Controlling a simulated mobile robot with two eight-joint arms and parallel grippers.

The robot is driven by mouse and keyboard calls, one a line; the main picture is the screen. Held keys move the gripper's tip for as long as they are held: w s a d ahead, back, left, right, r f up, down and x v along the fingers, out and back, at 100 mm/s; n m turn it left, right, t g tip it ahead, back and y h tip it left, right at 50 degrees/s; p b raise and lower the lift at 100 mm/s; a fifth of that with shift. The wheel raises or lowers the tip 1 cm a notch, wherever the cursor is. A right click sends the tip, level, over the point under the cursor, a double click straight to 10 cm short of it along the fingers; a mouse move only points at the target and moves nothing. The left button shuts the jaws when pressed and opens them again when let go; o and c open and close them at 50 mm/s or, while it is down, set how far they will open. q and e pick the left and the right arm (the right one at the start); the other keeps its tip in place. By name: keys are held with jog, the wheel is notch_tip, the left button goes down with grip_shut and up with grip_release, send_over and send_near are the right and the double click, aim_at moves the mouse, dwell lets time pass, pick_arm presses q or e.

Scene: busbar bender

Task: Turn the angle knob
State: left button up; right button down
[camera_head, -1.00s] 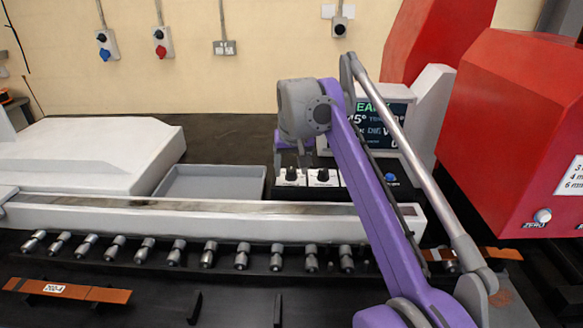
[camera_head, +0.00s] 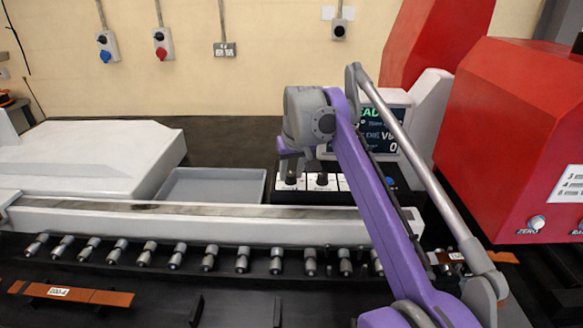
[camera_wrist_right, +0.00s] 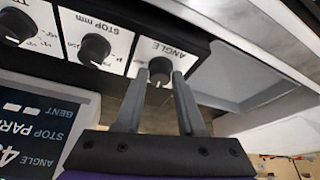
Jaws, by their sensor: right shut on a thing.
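The angle knob (camera_wrist_right: 160,68) is a round black knob on a white plate labelled ANGLE, at the end of a row of knobs on a black control box (camera_head: 313,196). My right gripper (camera_wrist_right: 160,78) has one finger on each side of the knob and is shut on it. The display (camera_head: 388,135) behind the box is partly covered by my purple right arm. My left gripper is not in view.
The STOP mm knob (camera_wrist_right: 95,48) sits beside the angle knob, with another knob further along. A grey tray (camera_head: 212,187) lies left of the box. A white rail (camera_head: 200,222) runs in front. A red machine housing (camera_head: 510,130) stands at the right.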

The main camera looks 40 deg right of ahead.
jog(key=n+y+p, duration=0.1)
jog(key=n+p, duration=0.1)
jog(key=n, duration=0.1)
jog(key=n+y+p, duration=0.1)
jog(key=n+p, duration=0.2)
jog(key=n+y+p, duration=0.1)
jog(key=n+p, duration=0.1)
jog(key=n, duration=0.1)
jog(key=shift+w+d+r+y+p, duration=0.1)
jog(key=shift+d+r+y+p, duration=0.2)
jog(key=shift+p, duration=0.1)
jog(key=n+y+p, duration=0.1)
jog(key=n, duration=0.2)
jog(key=shift+g+p, duration=0.3)
jog(key=shift+p, duration=0.1)
pick_arm(q)
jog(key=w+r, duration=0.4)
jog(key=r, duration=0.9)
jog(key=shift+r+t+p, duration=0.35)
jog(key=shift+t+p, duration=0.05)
jog(key=shift+p, duration=0.05)
pick_arm(e)
jog(key=shift+f+n+g+y, duration=0.15)
jog(key=shift+n+g+y, duration=0.15)
jog(key=shift+n, duration=0.8)
jog(key=c, duration=0.5)
grip_release()
jog(key=shift+f, duration=0.1)
